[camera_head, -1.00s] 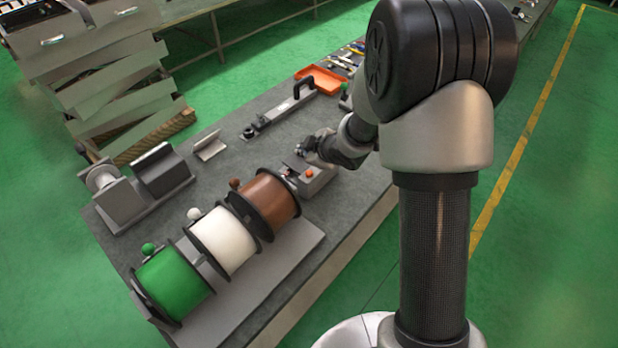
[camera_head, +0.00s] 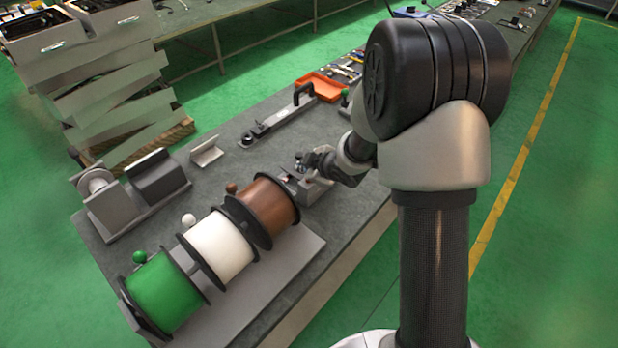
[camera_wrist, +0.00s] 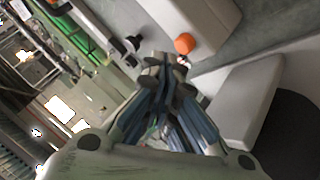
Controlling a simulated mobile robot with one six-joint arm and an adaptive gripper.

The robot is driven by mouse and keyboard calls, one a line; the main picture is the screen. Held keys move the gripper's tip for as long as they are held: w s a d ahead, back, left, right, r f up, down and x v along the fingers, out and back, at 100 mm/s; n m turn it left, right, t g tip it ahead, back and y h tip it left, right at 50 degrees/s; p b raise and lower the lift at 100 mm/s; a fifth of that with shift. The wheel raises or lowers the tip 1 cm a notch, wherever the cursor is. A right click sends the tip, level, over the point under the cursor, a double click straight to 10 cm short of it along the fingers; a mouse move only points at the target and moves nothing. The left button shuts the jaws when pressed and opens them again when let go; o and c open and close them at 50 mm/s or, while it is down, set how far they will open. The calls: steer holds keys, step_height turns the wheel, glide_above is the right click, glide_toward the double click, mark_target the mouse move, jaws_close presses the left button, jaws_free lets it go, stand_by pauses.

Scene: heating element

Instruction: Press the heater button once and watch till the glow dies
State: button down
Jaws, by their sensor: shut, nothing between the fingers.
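The heater unit is a small grey box (camera_head: 316,192) on the bench, just beyond the brown spool in the head view. Its orange button (camera_wrist: 184,43) shows in the wrist view on the pale housing (camera_wrist: 200,18), close beside my fingertips. My gripper (camera_wrist: 165,66) is shut and empty. In the head view my gripper (camera_head: 303,164) is over the box and hides the button. I cannot tell whether the fingertips touch the housing. No clear glow can be made out in either view.
Brown (camera_head: 270,208), white (camera_head: 219,246) and green (camera_head: 166,292) wire spools stand on a grey base in front of the box. A long-handled tool (camera_head: 280,120) and an orange tray (camera_head: 320,88) lie behind. The bench's right edge is close to my arm.

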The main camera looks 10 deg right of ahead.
steer(key=shift+f, duration=0.1)
stand_by(0.7)
steer(key=shift+f+b, duration=0.3)
steer(key=shift+b, duration=0.05)
steer(key=shift+f+b, duration=0.45)
steer(key=shift+f, duration=0.05)
stand_by(0.6)
steer(key=shift+r, duration=0.1)
steer(key=shift+r+p, duration=0.85)
steer(key=shift+p, duration=0.05)
step_height(320, 180, up, 5)
steer(key=p, duration=0.4)
steer(key=shift+p, duration=0.35)
